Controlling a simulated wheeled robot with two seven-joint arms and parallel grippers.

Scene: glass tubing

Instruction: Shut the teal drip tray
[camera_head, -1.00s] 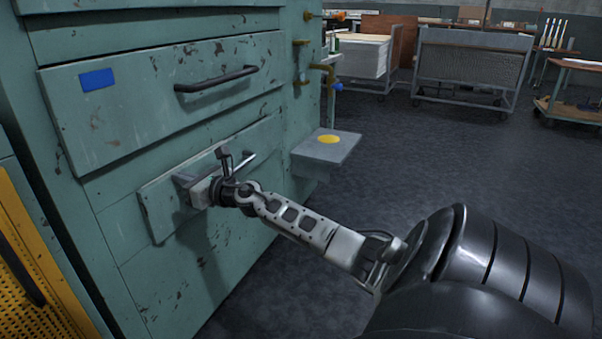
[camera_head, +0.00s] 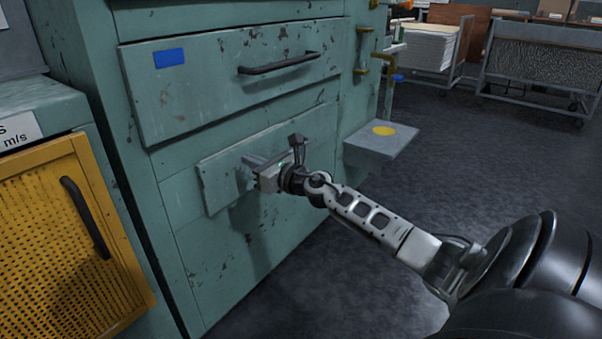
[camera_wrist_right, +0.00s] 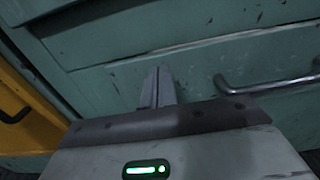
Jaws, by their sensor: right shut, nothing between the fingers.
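The teal drip tray (camera_head: 225,185) is the small worn front low on the teal cabinet. Its front seems to stand a little proud of the cabinet, with a shadow below it; how far is hard to tell. Its bar handle shows in the right wrist view (camera_wrist_right: 270,86), right of my fingers. My right gripper (camera_head: 257,168) is shut and empty, its fingertips at the left-middle of the tray front, beside the handle. In the right wrist view the closed fingers (camera_wrist_right: 157,88) point at the teal face; contact cannot be made out. My left gripper is not in view.
A wider drawer (camera_head: 215,90) with a black handle and blue label is above. A yellow perforated door (camera_head: 70,240) stands at left. Dark floor (camera_head: 480,170) is open at right.

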